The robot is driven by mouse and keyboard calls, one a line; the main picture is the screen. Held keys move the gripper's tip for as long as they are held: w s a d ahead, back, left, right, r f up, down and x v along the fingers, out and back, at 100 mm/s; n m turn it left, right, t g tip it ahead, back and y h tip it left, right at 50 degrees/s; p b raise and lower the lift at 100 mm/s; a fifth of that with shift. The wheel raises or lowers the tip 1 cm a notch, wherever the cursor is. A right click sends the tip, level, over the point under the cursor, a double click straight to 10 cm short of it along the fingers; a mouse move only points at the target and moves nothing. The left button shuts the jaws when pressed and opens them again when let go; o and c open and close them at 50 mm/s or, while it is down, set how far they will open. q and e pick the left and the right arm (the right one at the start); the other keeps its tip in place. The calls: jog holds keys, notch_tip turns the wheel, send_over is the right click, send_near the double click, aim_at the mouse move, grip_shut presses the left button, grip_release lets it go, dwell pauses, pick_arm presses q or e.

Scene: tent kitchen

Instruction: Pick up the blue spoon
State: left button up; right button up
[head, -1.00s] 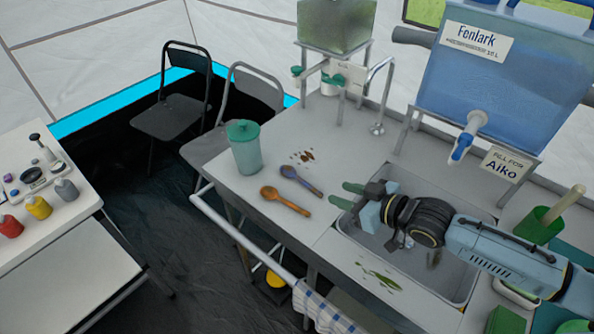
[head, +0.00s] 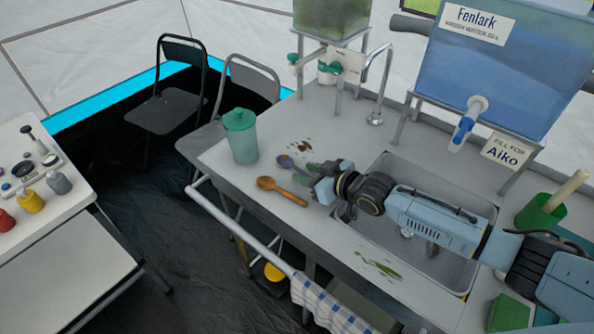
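The blue spoon (head: 286,161), purplish-blue, lies on the counter, its bowl toward the back left. Its handle points right toward my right gripper (head: 308,174), whose green fingertips are apart, one on each side of the handle end as seen from here. The gripper looks open; whether it touches the spoon or how high it sits above the counter I cannot tell. The handle's far end is partly hidden by the fingers. My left gripper is not in view.
An orange-brown wooden spoon (head: 281,191) lies just in front of the blue one. A lidded teal cup (head: 241,138) stands to the left. Brown crumbs (head: 300,146) lie behind. The sink (head: 455,213) is under my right arm. A rail (head: 238,226) runs along the counter's front.

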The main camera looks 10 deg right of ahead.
jog(key=shift+c, duration=0.3)
grip_shut()
jog(key=shift+r, duration=0.15)
